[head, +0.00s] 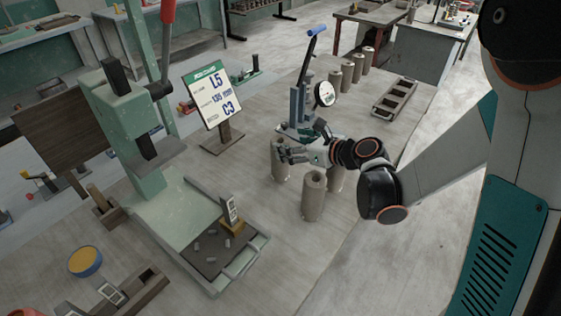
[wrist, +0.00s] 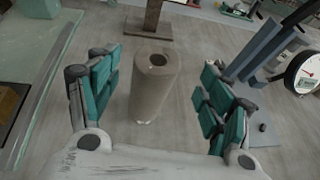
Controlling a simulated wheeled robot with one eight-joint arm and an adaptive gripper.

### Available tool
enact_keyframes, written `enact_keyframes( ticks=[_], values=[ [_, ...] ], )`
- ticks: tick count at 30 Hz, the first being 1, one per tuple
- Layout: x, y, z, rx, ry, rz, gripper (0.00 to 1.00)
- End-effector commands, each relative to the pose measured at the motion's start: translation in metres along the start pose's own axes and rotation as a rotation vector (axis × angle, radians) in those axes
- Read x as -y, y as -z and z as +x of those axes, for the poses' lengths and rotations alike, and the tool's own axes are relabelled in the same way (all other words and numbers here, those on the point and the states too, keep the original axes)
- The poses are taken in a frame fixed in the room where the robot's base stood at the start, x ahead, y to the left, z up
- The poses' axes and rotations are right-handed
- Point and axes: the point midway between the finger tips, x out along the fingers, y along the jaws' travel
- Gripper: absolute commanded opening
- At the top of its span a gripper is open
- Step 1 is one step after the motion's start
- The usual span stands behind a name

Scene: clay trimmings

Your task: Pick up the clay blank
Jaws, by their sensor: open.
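A grey-brown hollow cylindrical clay blank (head: 279,171) stands upright on the table, just past my gripper's fingers. In the wrist view the same blank (wrist: 150,98) stands between the two spread teal-padded fingers, with a gap on both sides. My gripper (head: 288,154) is open and empty, reaching leftward low over the table. It also shows in the wrist view (wrist: 160,66). Two similar blanks stand close by: one nearer the camera (head: 314,203) and one under my wrist (head: 336,181), its top partly hidden by my arm.
A lever stand with a round dial (head: 325,94) rises just behind the gripper. More cylinders (head: 347,76) line the back, near a slotted rack (head: 396,99). The front right tabletop is clear.

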Motion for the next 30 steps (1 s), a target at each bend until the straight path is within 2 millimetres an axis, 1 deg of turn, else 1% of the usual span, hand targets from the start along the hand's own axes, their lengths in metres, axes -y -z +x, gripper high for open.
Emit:
enact_keyframes(
  ticks=[5,8,12,15,22,23,24,26,27,29,30],
  values=[
    [-0.001,0.001,0.010,0.001,-0.001,0.001,0.73],
    [-0.003,0.004,0.022,0.001,-0.002,0.000,0.73],
    [-0.004,0.005,0.043,0.001,-0.001,0.000,0.73],
    [-0.004,0.004,0.052,0.001,-0.001,0.000,0.73],
    [-0.003,0.002,0.053,0.002,0.001,0.001,0.73],
    [-0.003,0.002,0.053,0.002,0.001,0.001,0.66],
    [-0.003,0.002,0.053,0.002,0.001,0.001,0.57],
    [-0.003,0.002,0.053,0.002,0.001,0.001,0.43],
    [-0.003,0.002,0.053,0.002,0.001,0.001,0.34],
    [-0.003,0.002,0.053,0.002,0.001,0.001,0.21],
    [-0.003,0.002,0.053,0.002,0.001,0.001,0.12]
  ],
)
